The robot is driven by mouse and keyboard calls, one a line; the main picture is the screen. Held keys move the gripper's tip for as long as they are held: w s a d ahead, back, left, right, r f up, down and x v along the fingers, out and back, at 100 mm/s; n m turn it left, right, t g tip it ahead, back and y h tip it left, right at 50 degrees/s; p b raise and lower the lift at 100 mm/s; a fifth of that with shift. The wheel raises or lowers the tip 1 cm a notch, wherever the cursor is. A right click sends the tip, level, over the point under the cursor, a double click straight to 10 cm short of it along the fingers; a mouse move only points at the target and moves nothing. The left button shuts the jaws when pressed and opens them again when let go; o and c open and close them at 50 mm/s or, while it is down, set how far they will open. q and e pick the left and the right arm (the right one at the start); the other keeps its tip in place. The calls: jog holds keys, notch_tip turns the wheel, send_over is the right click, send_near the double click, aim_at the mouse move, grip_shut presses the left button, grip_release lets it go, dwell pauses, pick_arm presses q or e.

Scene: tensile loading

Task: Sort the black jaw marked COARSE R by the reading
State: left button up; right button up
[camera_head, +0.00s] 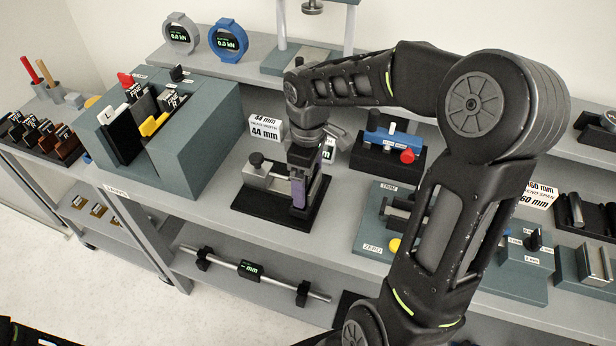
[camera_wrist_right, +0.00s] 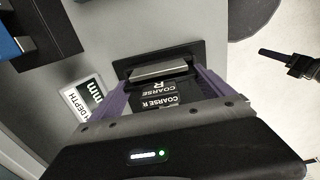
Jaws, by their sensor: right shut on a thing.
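The black jaw marked COARSE R (camera_wrist_right: 157,92) is between the purple fingers of my right gripper (camera_wrist_right: 165,85) in the right wrist view. In the head view my right gripper (camera_head: 302,188) points down over a silver gauge (camera_head: 268,178) on a black base plate (camera_head: 262,208). The jaw is mostly hidden there by the gripper. A silver bar (camera_wrist_right: 160,72) of the gauge lies just beyond the jaw in the wrist view; I cannot tell whether they touch. A card (camera_head: 265,128) beside the gauge reads 44 mm. A display (camera_head: 328,150) behind the gripper is partly hidden.
A teal grip block (camera_head: 205,118) with a jaw marked L, a yellow lever and a red lever stands left. A rack (camera_head: 38,135) of black and brown jaws is at far left. A black stand with a blue tool (camera_head: 390,138) is right of the gauge. A rod (camera_head: 250,270) lies below.

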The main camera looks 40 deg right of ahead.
jog(key=c, duration=1)
jog(key=shift+o, duration=0.2)
jog(key=o, duration=1.8)
jog(key=shift+r, duration=0.1)
notch_tip(320, 180, up, 12)
jog(key=shift+f, duration=0.1)
